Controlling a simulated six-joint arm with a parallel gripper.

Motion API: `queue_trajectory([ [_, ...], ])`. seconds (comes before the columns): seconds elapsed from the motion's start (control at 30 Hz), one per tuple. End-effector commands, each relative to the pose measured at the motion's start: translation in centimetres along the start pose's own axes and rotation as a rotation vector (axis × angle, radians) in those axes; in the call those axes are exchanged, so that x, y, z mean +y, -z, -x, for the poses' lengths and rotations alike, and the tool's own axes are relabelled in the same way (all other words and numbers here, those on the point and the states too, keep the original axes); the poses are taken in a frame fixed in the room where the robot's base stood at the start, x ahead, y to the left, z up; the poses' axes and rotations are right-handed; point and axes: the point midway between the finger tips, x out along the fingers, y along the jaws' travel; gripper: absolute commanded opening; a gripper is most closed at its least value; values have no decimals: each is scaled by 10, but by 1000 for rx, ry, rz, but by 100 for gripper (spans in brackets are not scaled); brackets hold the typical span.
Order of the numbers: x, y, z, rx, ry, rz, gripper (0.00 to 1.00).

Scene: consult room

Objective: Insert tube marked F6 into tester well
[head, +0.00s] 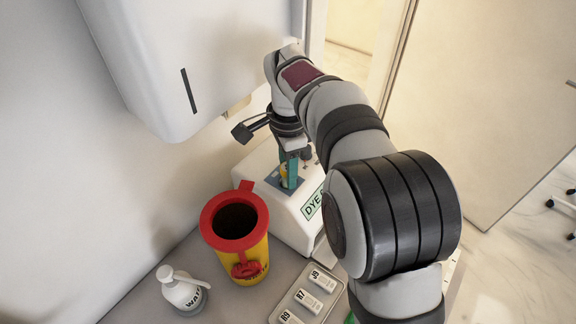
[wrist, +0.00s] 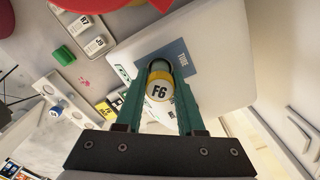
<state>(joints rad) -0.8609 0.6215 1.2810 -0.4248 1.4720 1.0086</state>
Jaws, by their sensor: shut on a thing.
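The tube marked F6 (wrist: 158,92), with a yellow rim and a white labelled top, sits between the green fingers of my gripper (wrist: 158,72) in the wrist view. My gripper (head: 289,173) is shut on it and points down over the tester. The tester (head: 262,176) is a white box with a green-edged "DYE" label. A blue-grey panel (wrist: 178,56) on its top lies around the fingertips. A bit of the tube's yellow (head: 283,170) shows beside a finger in the head view. The well and the tube's lower end are hidden, so I cannot tell how deep the tube is.
A yellow bin with a red rim (head: 211,217) stands just left of the tester. A white pump bottle (head: 181,291) is at the front left. A grey tray (head: 328,301) holds several labelled pieces in front. A wall-mounted white dispenser (head: 160,70) hangs close behind my wrist.

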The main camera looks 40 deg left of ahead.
Motion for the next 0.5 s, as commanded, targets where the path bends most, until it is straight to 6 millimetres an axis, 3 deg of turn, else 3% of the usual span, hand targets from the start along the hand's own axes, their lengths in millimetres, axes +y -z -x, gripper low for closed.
queue_trajectory([
  [0.17,0,0,0,0,0,0,0],
  [0.2,0,0,0,0,0,0,39],
  [0.4,0,0,0,0,0,0,72],
  [0.5,0,0,0,0,0,0,72],
])
